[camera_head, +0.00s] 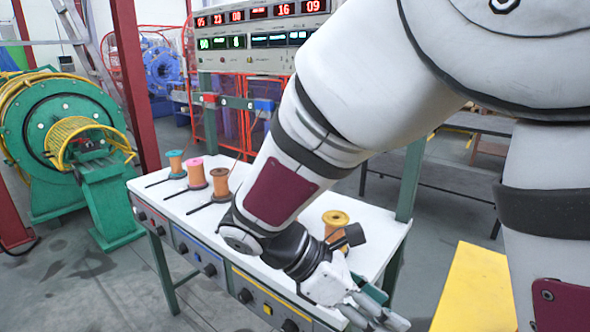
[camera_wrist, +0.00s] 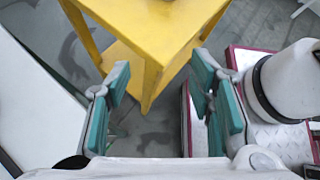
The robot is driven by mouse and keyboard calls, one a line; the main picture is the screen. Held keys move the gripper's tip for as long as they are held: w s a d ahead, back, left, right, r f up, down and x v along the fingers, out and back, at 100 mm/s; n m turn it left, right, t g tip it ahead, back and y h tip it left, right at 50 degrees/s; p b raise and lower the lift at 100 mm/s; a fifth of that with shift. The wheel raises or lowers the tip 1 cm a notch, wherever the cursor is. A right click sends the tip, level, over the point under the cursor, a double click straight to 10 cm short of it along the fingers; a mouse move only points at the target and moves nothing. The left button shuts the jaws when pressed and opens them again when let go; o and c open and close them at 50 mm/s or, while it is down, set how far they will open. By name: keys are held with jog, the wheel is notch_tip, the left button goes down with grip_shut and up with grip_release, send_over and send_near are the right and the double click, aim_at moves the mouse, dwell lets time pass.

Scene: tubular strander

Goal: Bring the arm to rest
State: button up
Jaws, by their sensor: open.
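My arm reaches down across the head view from the upper right, bent at the elbow. My gripper (camera_head: 372,308) is low, at the near right edge of the white-topped bench (camera_head: 160,195), partly cut off by the frame's bottom. In the wrist view my gripper (camera_wrist: 160,98) has its two teal-padded fingers wide apart with nothing between them. The floor and a yellow table (camera_wrist: 150,30) show beyond the fingers. In the head view a spool with a yellow top (camera_head: 336,222) stands on the bench just behind my wrist, partly hidden by it.
Spools with blue (camera_head: 175,164), pink (camera_head: 196,173) and brown (camera_head: 220,184) tops stand on the bench's left part. A display panel (camera_head: 255,38) stands behind. The yellow table (camera_head: 474,290) is right of my gripper. A green machine (camera_head: 75,140) is at left.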

jog(key=s+d+r+m+t+y, duration=0.1)
jog(key=s+d+r+m+y, duration=0.15)
jog(key=s+m, duration=0.35)
jog(key=s+d+r+m+y, duration=0.1)
jog(key=s+d+m+y, duration=0.1)
jog(key=s+m+y, duration=0.35)
jog(key=s+d+r+m+t+y, duration=0.1)
jog(key=s+d+r+m+y, duration=0.1)
jog(key=s+m, duration=0.5)
notch_tip(320, 180, up, 18)
jog(key=t+p, duration=0.3)
jog(key=p, duration=1.2)
jog(key=shift+w+f+p, duration=0.15)
jog(key=shift+w+p, duration=0.1)
jog(key=shift+p, duration=0.15)
